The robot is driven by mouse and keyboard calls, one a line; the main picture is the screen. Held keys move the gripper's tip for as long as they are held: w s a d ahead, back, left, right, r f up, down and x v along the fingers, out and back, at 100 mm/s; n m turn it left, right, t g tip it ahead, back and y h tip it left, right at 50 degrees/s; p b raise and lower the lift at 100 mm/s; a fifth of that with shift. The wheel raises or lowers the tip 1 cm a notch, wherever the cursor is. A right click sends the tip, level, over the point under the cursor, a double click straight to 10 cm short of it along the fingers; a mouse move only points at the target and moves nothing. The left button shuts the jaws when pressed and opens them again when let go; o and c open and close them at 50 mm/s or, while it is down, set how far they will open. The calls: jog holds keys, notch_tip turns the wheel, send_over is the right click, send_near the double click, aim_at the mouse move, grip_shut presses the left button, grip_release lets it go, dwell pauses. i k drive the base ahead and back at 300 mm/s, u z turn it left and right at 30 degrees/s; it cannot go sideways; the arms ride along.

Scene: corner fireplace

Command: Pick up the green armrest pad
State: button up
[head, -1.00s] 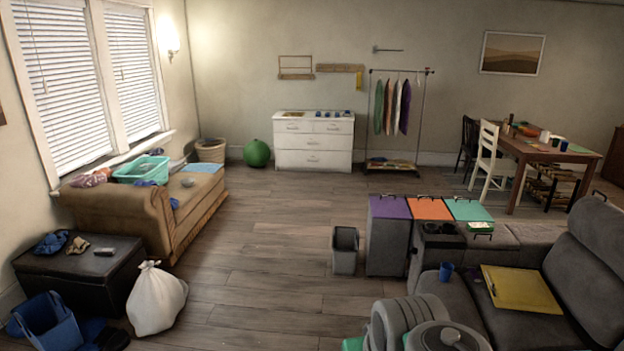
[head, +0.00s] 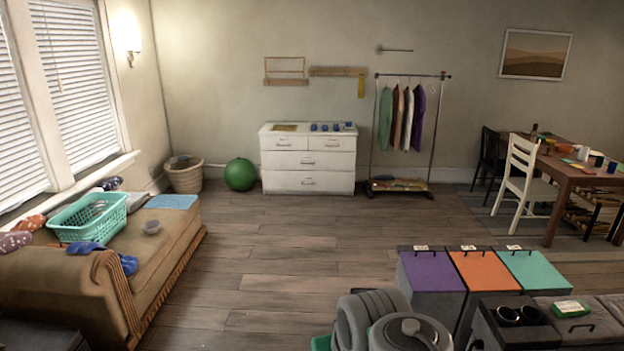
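A small green item with a white label (head: 571,308) lies on the grey sofa's top at the lower right, beside the cup holders. It may be the green armrest pad, but it is too small to be sure. A dark handle-like bar shows just in front of it. My gripper is not in view; only grey rounded parts of my own body show at the bottom centre.
Bins with purple (head: 431,271), orange (head: 484,268) and teal (head: 535,268) lids stand beside the sofa console (head: 515,336). A tan bench (head: 165,250) with a teal basket (head: 70,222) is at left. The wooden floor (head: 285,255) between is clear. A white dresser (head: 308,163) stands at the back.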

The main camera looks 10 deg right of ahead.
aim_at(569, 308)
jog(key=z, duration=0.3)
jog(key=i, duration=1.8)
jog(key=z, duration=1.75)
jog(key=i, duration=1.15)
jog(key=z, duration=1.1)
jog(key=i, duration=0.35)
jog(key=z, duration=0.05)
